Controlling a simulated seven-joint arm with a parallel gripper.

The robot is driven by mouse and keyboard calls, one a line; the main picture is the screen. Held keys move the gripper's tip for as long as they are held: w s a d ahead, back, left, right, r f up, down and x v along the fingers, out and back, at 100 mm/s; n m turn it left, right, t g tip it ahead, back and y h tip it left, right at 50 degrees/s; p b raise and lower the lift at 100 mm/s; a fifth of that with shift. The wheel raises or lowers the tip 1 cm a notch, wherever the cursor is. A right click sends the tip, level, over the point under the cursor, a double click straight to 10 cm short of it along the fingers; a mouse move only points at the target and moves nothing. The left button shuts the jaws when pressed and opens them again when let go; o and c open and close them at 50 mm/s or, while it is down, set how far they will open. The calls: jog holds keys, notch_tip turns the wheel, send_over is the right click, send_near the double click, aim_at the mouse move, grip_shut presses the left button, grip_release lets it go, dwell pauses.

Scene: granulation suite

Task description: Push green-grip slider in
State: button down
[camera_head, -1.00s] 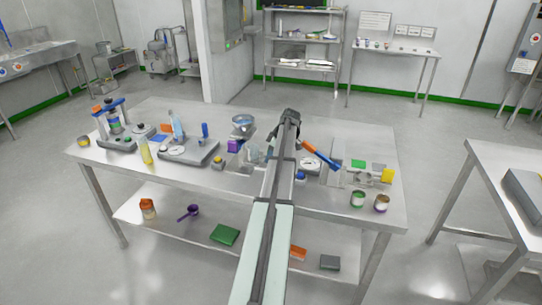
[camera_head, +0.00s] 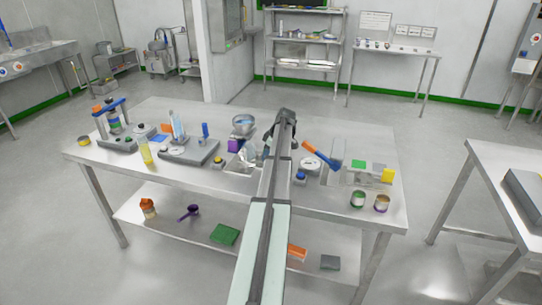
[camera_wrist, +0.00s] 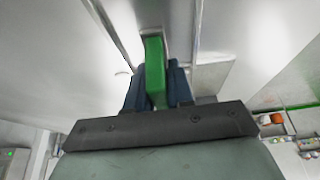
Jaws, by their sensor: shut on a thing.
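In the wrist view the green grip (camera_wrist: 155,72) of the slider stands between the two dark blue fingers of my gripper (camera_wrist: 158,90). The fingers are shut on it, one on each side. Behind the grip a grey metal channel or slot runs away toward the top of the picture. How far the slider sits in or out cannot be told. In the head view my arm (camera_head: 268,195) reaches over the steel table and hides the fingers and the green grip.
On the steel table (camera_head: 225,190), a blue-handled tool with an orange end (camera_head: 320,155) and a round dial (camera_head: 310,164) stand right of my arm.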

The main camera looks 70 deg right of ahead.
jog(key=shift+w, duration=1.2)
jog(key=c, duration=1.1)
grip_release()
jog(key=shift+r, duration=0.1)
jog(key=v, duration=1.3)
jog(key=shift+s+r, duration=0.2)
jog(key=shift+r, duration=0.05)
